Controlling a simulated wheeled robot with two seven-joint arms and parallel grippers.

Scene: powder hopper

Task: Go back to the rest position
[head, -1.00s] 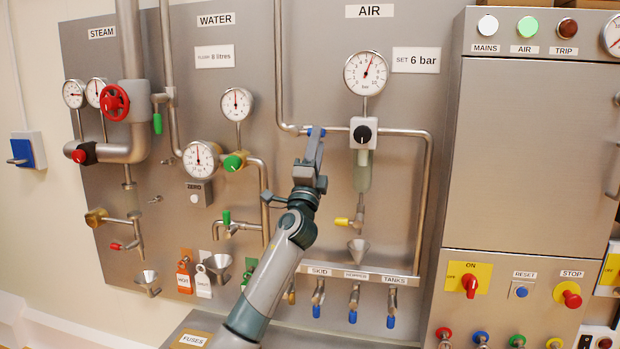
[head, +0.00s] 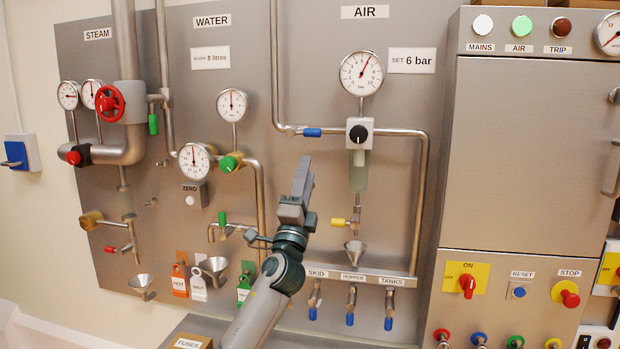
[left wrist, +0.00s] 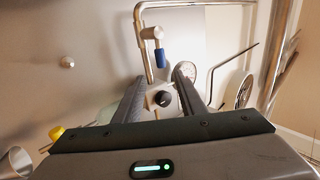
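My left gripper (head: 303,170) points up in front of the panel, below the blue-handled air valve (head: 312,132) and left of the black regulator knob (head: 358,134). In the left wrist view its two fingers (left wrist: 160,82) stand apart with nothing between them; the black knob (left wrist: 161,99) and blue handle (left wrist: 161,58) show in the background through and above the gap. The blue handle lies along the horizontal pipe, clear of the gripper. The air gauge (head: 362,73) needle points up and slightly right. My right gripper is not in view.
A row of blue-handled valves sits under the SKID, HOPPER and TANKS strip (head: 345,275). Hanging tags (head: 180,283), a funnel (head: 214,267) and the fuses box (head: 190,341) are left of my arm. A steel cabinet (head: 535,150) stands at right.

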